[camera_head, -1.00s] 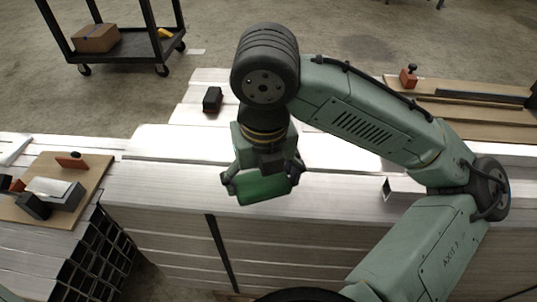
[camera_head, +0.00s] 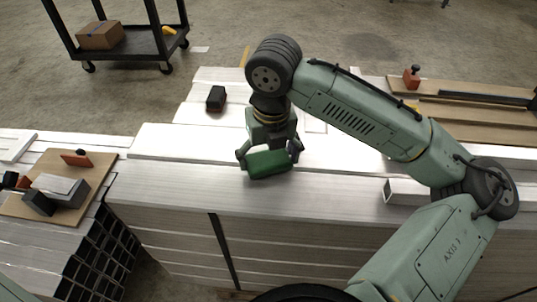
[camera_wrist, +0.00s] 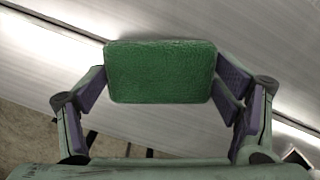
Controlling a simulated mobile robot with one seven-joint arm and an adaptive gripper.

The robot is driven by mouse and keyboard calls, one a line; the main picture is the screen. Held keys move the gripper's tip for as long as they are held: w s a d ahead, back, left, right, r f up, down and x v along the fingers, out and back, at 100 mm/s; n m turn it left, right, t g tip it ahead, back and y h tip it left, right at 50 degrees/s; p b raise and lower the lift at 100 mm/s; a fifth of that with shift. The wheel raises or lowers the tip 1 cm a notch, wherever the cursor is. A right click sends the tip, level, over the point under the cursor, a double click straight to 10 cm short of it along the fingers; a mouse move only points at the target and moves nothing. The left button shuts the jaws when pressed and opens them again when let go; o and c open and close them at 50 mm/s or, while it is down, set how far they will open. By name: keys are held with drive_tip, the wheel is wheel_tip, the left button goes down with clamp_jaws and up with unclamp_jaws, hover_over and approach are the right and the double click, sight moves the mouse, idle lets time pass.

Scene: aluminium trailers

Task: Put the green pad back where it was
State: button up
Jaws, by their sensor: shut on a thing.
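The green pad (camera_head: 268,164) is a small block with a rough green face. It is between the fingers of my gripper (camera_head: 269,155), which is shut on its two ends. In the head view the pad is at or just above the front part of the aluminium stack (camera_head: 330,185); I cannot tell whether it touches. In the wrist view the green pad (camera_wrist: 161,72) fills the space between the fingers of my gripper (camera_wrist: 163,78), with pale metal behind it.
A black block (camera_head: 216,98) lies on the metal behind and left of my gripper. A wooden board (camera_head: 22,208) with blocks is at left, and another board with an orange-handled tool (camera_head: 411,77) at back right. A black cart (camera_head: 130,43) stands behind. Bare metal surrounds the pad.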

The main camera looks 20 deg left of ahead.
sight(270, 164)
drive_tip(key=shift+f, duration=0.2)
drive_tip(key=o, duration=1)
drive_tip(key=shift+o, duration=0.2)
wheel_tip(270, 164, up, 12)
drive_tip(key=s, duration=0.1)
drive_tip(key=shift+d+r, duration=0.2)
drive_tip(key=shift+d, duration=0.25)
drive_tip(key=shift+s, duration=0.1)
